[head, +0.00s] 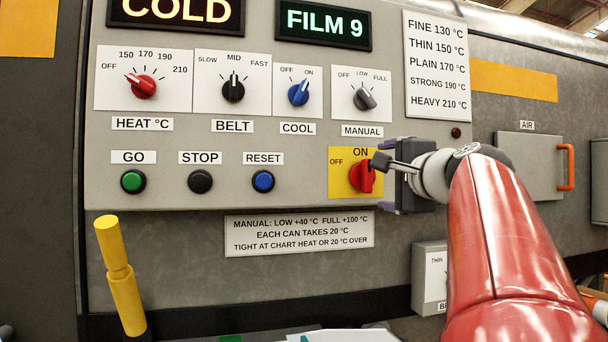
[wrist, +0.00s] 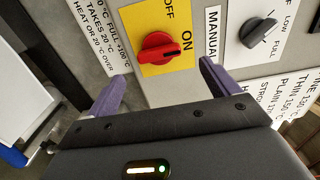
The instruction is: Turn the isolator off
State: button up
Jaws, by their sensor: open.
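The isolator is a red knob (head: 361,176) on a yellow plate (head: 338,187) marked OFF at the left and ON at the top. The knob's ridge stands upright and its pointer faces ON. In the wrist view the knob (wrist: 157,50) lies just beyond the fingers, with its pointer toward the ON label. My gripper (head: 384,180) is open at the right of the plate, facing the panel. In the wrist view my gripper's (wrist: 164,72) purple fingers are on either side of the knob, apart from it, with nothing between them.
The manual knob (head: 364,97) is above the isolator. Blue cool (head: 298,93), black belt (head: 233,89) and red heat (head: 142,85) knobs line the row. Green (head: 133,181), black (head: 200,181) and blue (head: 263,181) buttons are left. A yellow lever (head: 122,275) stands lower left.

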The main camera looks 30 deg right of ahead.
aim_at(369, 177)
jog(key=p+x, duration=0.1)
jog(key=x, duration=0.6)
jog(key=shift+a, duration=0.1)
jog(key=c, duration=1)
jog(key=shift+f, duration=0.1)
